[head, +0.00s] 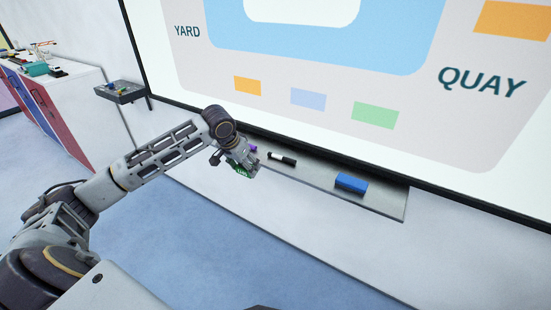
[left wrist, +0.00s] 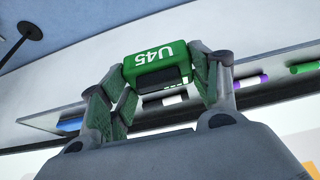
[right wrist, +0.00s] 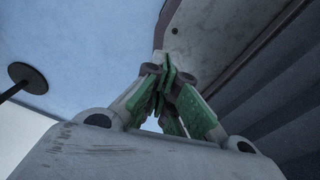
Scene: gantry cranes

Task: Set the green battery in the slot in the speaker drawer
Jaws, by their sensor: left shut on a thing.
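In the head view the battery is small and partly hidden by the hand, held in front of the whiteboard's ledge. My right gripper (right wrist: 166,78) shows only in its own wrist view, with its green-padded fingers together and nothing seen between them. I cannot make out the speaker drawer or its slot in any view.
The whiteboard's grey ledge (head: 385,203) holds a blue eraser (head: 351,183), a black-and-white marker (head: 282,158) and a purple marker (head: 252,148). At left stand a small grey tray (head: 129,97) with small items and a white-topped cabinet (head: 72,82). The blue floor (head: 215,240) below is clear.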

